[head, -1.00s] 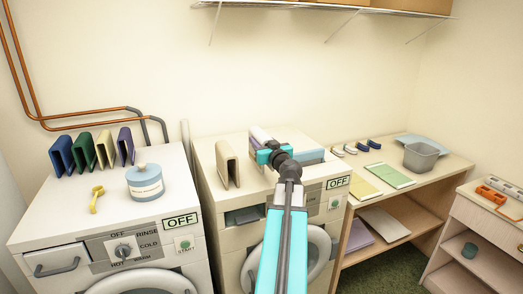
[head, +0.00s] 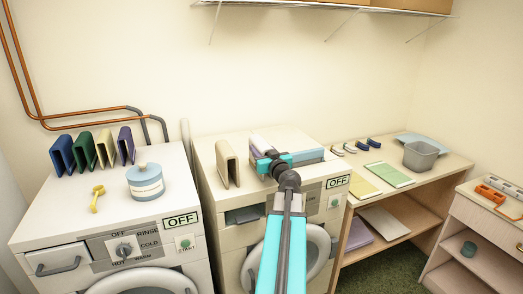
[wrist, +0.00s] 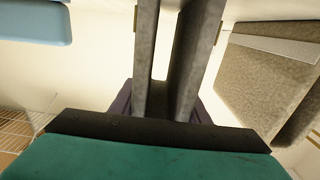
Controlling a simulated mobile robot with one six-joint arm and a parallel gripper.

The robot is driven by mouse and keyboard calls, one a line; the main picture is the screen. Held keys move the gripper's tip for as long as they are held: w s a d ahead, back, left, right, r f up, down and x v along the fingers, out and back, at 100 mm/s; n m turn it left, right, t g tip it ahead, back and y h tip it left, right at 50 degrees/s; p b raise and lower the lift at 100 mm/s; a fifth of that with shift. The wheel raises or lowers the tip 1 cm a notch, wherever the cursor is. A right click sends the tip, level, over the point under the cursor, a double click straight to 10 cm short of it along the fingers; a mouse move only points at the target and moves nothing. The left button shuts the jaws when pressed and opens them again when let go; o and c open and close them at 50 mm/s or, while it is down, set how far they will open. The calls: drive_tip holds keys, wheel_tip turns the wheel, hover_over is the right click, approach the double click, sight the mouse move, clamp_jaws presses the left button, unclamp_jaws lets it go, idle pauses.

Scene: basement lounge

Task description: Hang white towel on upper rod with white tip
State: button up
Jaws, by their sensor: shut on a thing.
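The white towel (head: 260,142), folded and pale with a lilac-grey shade, is upright above the top of the right washing machine. My gripper (head: 267,160) is shut on it from the front. In the wrist view the towel (wrist: 147,60) shows as two grey, shaded leaves with a narrow gap between them, running up from the dark jaws. I cannot tell whether its lower edge touches the machine. I cannot make out a rod with a white tip in either view.
A beige folded towel (head: 227,163) stands left of my gripper, and a light blue item (head: 308,155) lies to its right. The left machine holds several coloured folded towels, a blue jar (head: 146,182) and a yellow item (head: 97,197). A wire shelf (head: 300,5) is above.

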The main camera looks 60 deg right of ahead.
drive_tip(key=shift+f, duration=0.1)
drive_tip(key=o, duration=1.2)
drive_tip(key=shift+c, duration=0.2)
drive_tip(key=shift+r, duration=0.2)
drive_tip(key=b+v, duration=0.3)
drive_tip(key=v, duration=0.3)
drive_tip(key=shift+s+a+f+b, duration=0.15)
drive_tip(key=shift+a+f+b, duration=0.05)
drive_tip(key=shift+b, duration=0.2)
drive_tip(key=shift+s+b, duration=0.1)
drive_tip(key=shift+b, duration=0.2)
drive_tip(key=b+v, duration=0.2)
drive_tip(key=b, duration=0.4)
drive_tip(key=shift+s+a+b, duration=0.25)
drive_tip(key=shift+s+b, duration=0.05)
drive_tip(key=shift+b, duration=0.05)
